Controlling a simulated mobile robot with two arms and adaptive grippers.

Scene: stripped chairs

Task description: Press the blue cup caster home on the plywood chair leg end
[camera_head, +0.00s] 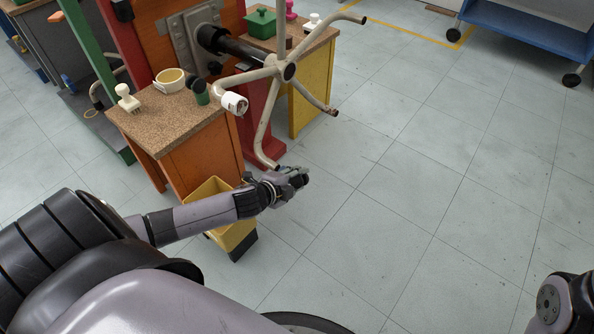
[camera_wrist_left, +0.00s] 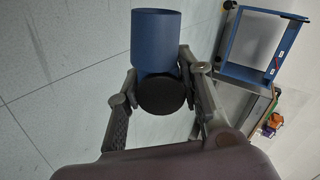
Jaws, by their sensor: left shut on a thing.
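My left gripper (camera_head: 300,176) is low at the centre of the head view, close to the lowest leg end (camera_head: 268,164) of an upturned beige star base. In the left wrist view my left gripper (camera_wrist_left: 158,92) is shut on the blue cup caster (camera_wrist_left: 156,38). It shows as a blue cup with a dark round part below, between the fingers. The cup's mouth points away from my wrist and no leg end shows in it. In the head view the caster is hidden by the gripper. I cannot make out plywood on the legs. My right gripper is out of view.
The base hangs on a dark spindle (camera_head: 238,45). Another leg end carries a white cup (camera_head: 235,104). An orange bench (camera_head: 202,143) with a speckled top holds a bowl (camera_head: 171,80) and a brush. A yellow bin (camera_head: 234,236) stands below my left forearm.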

